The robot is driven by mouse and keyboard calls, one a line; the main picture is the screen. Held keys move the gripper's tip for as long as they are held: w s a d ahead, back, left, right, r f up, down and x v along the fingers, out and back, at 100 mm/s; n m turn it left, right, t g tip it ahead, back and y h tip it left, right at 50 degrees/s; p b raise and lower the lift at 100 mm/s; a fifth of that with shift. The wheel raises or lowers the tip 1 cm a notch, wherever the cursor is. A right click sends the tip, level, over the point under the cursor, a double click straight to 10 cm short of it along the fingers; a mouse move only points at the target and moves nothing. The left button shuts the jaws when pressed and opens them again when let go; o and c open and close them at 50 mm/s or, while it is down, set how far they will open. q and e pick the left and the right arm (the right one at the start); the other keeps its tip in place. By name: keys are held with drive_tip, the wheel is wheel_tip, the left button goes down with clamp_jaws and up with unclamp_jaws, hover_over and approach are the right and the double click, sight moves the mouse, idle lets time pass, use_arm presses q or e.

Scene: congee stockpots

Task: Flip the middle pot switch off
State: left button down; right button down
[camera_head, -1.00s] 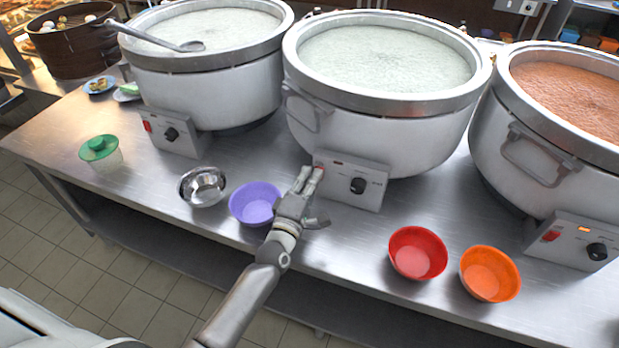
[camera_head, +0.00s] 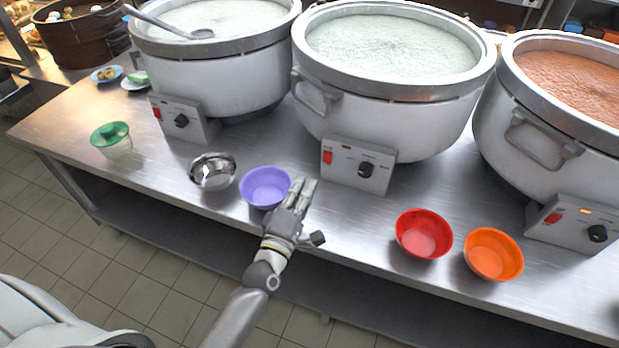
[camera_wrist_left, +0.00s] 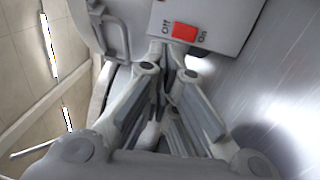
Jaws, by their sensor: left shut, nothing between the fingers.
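The middle pot (camera_head: 385,115) is large and grey-white, full of pale congee. Its control box (camera_head: 352,177) has a red switch (camera_head: 327,157) at left, a black knob (camera_head: 366,169) and a small indicator that looks dark. In the left wrist view the red switch (camera_wrist_left: 189,31) sits between the labels "Off" and "On"; its tilt is hard to tell. My left gripper (camera_head: 304,182) is shut and empty, apart from the switch, in front and to the left of the box. Its fingers (camera_wrist_left: 170,70) point toward the box in the wrist view. My right gripper is not in view.
A purple bowl (camera_head: 266,188) is close to the left gripper's left side, with a metal bowl (camera_head: 212,171) beyond. A red bowl (camera_head: 424,233) and an orange bowl (camera_head: 493,254) stand at right. The left pot (camera_head: 205,82) and right pot (camera_head: 495,140) flank the middle one.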

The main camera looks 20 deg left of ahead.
use_arm(q)
drive_tip(key=s, duration=0.3)
drive_tip(key=shift+s+a+r, duration=0.1)
drive_tip(key=shift+s+r, duration=0.1)
drive_tip(key=shift+r, duration=0.05)
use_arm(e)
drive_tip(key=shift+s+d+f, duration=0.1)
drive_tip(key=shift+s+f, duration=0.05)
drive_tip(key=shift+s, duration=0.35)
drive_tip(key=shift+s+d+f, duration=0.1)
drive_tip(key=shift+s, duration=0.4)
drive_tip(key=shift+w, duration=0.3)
